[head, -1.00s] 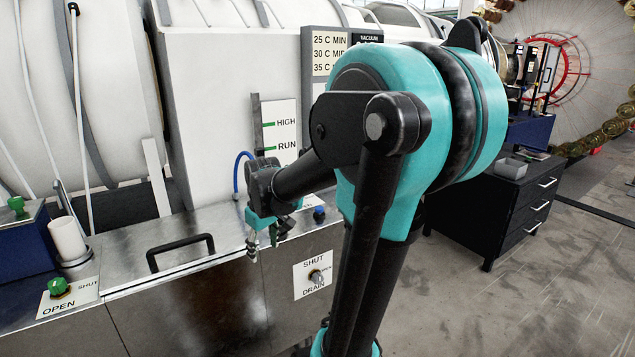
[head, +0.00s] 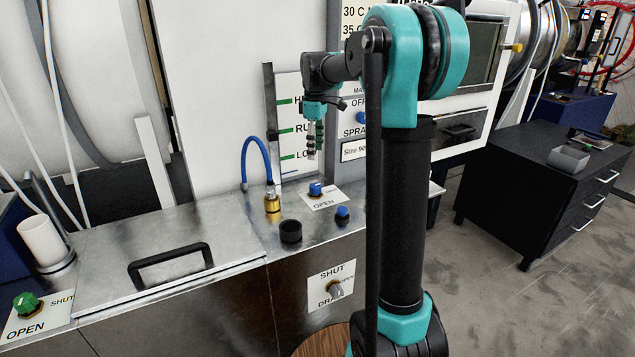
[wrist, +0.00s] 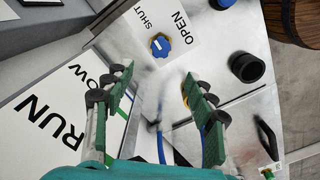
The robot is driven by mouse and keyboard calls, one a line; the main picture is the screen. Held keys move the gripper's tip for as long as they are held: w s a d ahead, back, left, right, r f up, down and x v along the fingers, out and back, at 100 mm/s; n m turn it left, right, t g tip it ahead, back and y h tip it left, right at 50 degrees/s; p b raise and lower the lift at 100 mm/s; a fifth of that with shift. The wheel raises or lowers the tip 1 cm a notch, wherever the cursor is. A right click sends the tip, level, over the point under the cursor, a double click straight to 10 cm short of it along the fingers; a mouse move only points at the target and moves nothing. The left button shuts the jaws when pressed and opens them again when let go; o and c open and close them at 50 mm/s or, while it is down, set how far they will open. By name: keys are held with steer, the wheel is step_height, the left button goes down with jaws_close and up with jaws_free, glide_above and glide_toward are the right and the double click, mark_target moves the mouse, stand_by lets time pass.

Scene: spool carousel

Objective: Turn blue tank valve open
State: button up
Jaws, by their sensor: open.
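The blue tank valve is a blue knob (head: 316,189) on a white plate (head: 325,200) marked OPEN and SHUT, on the metal counter. In the wrist view the knob (wrist: 160,46) lies beyond my fingertips, with SHUT and OPEN lettered above it in the picture. It carries a pale mark; its exact setting is too small to tell. My gripper (head: 315,152) hangs above the counter, pointing down over the knob, and touches nothing. In the wrist view my gripper (wrist: 155,82) shows its green, dark-padded fingers spread wide and empty.
A brass fitting (head: 272,203) with a blue hose (head: 245,156) stands left of the knob. A black cup-like part (head: 290,232) and a second blue knob (head: 342,213) are nearby. The level panel (head: 287,120) rises behind. A black handle (head: 170,265) sits on the left lid.

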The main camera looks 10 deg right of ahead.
mark_target(315, 185)
step_height(315, 185, down, 13)
steer(key=shift+r, duration=0.1)
stand_by(0.3)
steer(key=c, duration=1.2)
